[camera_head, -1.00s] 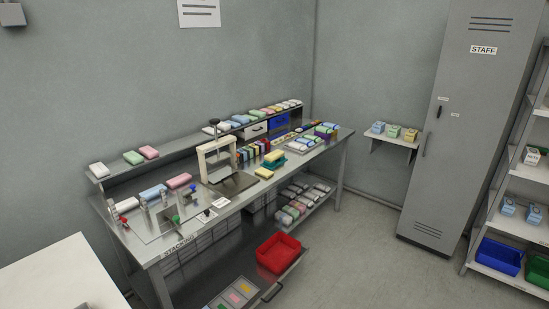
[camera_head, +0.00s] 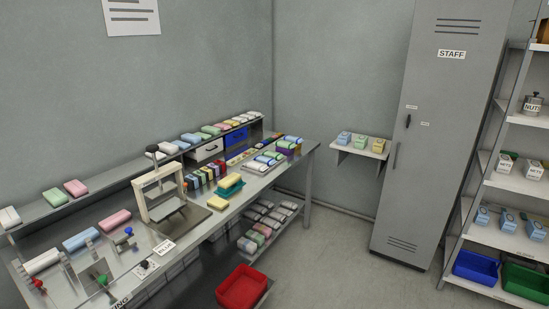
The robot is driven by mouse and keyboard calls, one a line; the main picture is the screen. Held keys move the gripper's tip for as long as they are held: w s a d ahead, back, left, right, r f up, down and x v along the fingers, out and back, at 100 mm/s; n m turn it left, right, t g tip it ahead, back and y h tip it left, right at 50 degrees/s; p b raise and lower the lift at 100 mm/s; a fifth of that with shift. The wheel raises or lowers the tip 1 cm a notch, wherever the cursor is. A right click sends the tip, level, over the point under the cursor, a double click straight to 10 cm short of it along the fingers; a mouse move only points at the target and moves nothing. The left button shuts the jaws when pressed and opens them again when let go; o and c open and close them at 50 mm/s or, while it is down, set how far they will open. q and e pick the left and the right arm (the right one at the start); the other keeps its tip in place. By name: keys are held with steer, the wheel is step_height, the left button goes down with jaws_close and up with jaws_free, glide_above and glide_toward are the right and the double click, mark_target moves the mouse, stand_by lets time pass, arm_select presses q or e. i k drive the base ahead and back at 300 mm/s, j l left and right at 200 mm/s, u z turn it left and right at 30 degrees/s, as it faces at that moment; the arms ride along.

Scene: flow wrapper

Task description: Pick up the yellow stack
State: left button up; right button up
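A pale yellow block (camera_head: 217,202) lies on the steel workbench (camera_head: 252,203), in front of a teal holder. Another yellow block (camera_head: 230,181) sits on the teal holder (camera_head: 231,189), just behind it. Both are small at this distance, so I cannot tell how many pieces make up either one. Neither of my grippers is in view.
A press-like frame (camera_head: 160,190) stands left of the yellow blocks. A row of coloured upright items (camera_head: 205,177) is behind them. A red bin (camera_head: 242,286) sits low in front of the bench. Floor is clear between bench and grey locker (camera_head: 440,130).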

mark_target(225, 183)
steer(key=i+z, duration=0.2)
steer(key=i, duration=1.45)
steer(key=i+l+u, duration=0.1)
steer(key=i+u, duration=0.15)
steer(key=i, duration=0.2)
steer(key=i+l+u, duration=0.25)
steer(key=i, duration=0.2)
steer(key=i+l+u, duration=0.25)
steer(key=i, duration=0.2)
steer(key=i+l+u, duration=0.55)
steer(key=j, duration=0.1)
